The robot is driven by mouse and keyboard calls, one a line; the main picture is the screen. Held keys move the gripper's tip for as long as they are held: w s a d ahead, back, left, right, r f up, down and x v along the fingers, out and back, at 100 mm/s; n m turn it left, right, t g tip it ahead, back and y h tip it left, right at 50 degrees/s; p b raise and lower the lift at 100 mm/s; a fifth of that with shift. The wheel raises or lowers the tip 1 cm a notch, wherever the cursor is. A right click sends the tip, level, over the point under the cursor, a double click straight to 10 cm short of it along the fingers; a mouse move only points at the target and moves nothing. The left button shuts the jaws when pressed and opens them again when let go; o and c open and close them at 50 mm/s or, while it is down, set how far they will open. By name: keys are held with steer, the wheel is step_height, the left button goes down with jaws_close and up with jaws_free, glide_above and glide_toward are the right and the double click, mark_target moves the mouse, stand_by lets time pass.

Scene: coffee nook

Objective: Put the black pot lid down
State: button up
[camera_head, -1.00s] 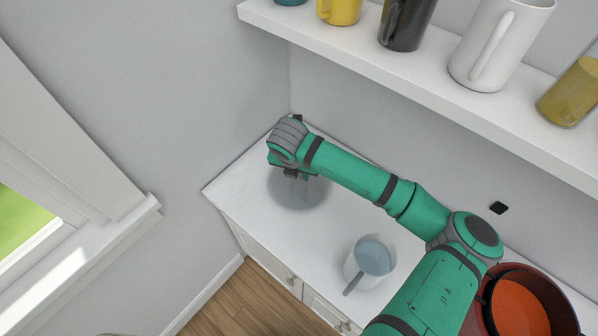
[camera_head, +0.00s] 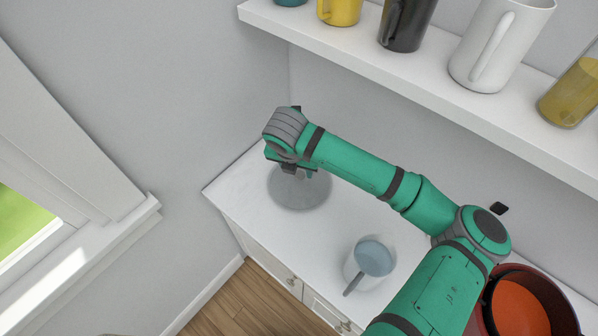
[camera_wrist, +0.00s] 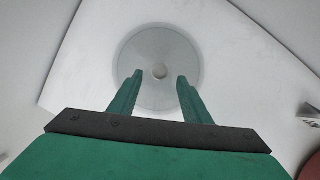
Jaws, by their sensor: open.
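A round, see-through grey lid (camera_head: 300,194) with a small knob lies on the white counter near its far left corner. It looks grey rather than black. The wrist view shows the lid (camera_wrist: 158,48) from above, with its pale knob in the middle. My gripper (camera_head: 297,173) is above the lid, pointing down at it. In the wrist view the two green fingers of my gripper (camera_wrist: 158,76) are spread apart, with nothing between them. The knob shows just beyond the fingertips, clear of both.
A glass pitcher (camera_head: 371,260) with bluish contents stands on the counter (camera_head: 328,245). A red pot (camera_head: 520,305) with orange inside is at the lower right. A shelf (camera_head: 440,90) with several mugs and jugs hangs above my arm. Walls close in at the left and back.

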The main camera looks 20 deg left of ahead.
steer(key=v, duration=0.7)
steer(key=shift+r, duration=0.25)
steer(key=shift+s, duration=0.2)
